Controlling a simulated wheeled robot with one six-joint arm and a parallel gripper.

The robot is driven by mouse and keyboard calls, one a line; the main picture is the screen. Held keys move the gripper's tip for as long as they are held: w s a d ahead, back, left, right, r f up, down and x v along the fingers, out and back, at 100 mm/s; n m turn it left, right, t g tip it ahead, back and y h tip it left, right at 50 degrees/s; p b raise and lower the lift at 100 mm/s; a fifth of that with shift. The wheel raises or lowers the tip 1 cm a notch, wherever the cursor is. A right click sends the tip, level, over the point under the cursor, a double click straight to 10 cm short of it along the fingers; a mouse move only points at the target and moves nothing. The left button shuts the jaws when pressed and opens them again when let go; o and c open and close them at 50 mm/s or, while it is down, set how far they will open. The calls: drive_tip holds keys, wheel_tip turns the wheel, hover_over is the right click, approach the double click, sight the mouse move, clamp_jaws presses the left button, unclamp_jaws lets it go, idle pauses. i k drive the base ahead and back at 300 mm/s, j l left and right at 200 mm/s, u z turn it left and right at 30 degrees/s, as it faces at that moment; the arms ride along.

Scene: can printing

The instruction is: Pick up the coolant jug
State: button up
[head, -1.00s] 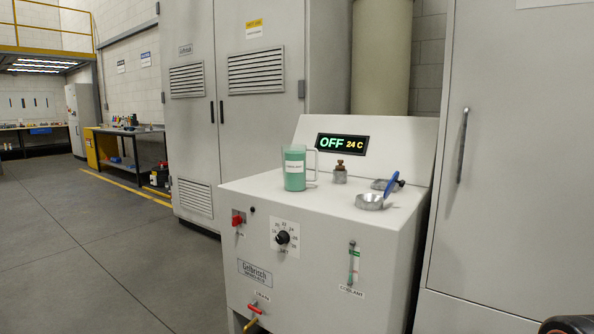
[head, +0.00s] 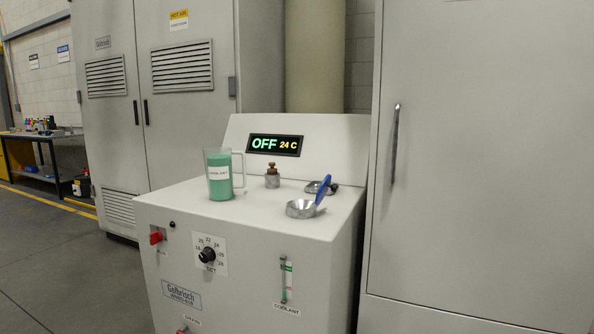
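The coolant jug (head: 219,176) is a clear jug with green liquid, a white label reading COOLANT and a handle on its right side. It stands upright on top of the white chiller unit (head: 240,225), toward the left of the top surface. Nothing is touching its handle. My gripper is not in view.
Tall cabinets flank the unit. Floor at left is clear.

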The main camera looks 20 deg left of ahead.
sight(217, 161)
drive_tip(key=j+z, duration=0.55)
drive_tip(key=j, duration=0.25)
drive_tip(key=k+j+z, duration=0.15)
drive_tip(key=j+z, duration=0.15)
drive_tip(key=k+j+z, duration=0.1)
drive_tip(key=j+z, duration=0.2)
drive_tip(key=k+j+z, duration=0.25)
drive_tip(key=j, duration=0.2)
drive_tip(key=k+j+z, duration=0.1)
drive_tip(key=k+j, duration=0.15)
drive_tip(key=j, duration=0.2)
drive_tip(key=k+j+z, duration=0.1)
drive_tip(key=k+j, duration=0.15)
drive_tip(key=j, duration=0.25)
drive_tip(key=k+j, duration=0.3)
drive_tip(key=k+j+z, duration=0.15)
drive_tip(key=j, duration=0.4)
drive_tip(key=k, duration=0.1)
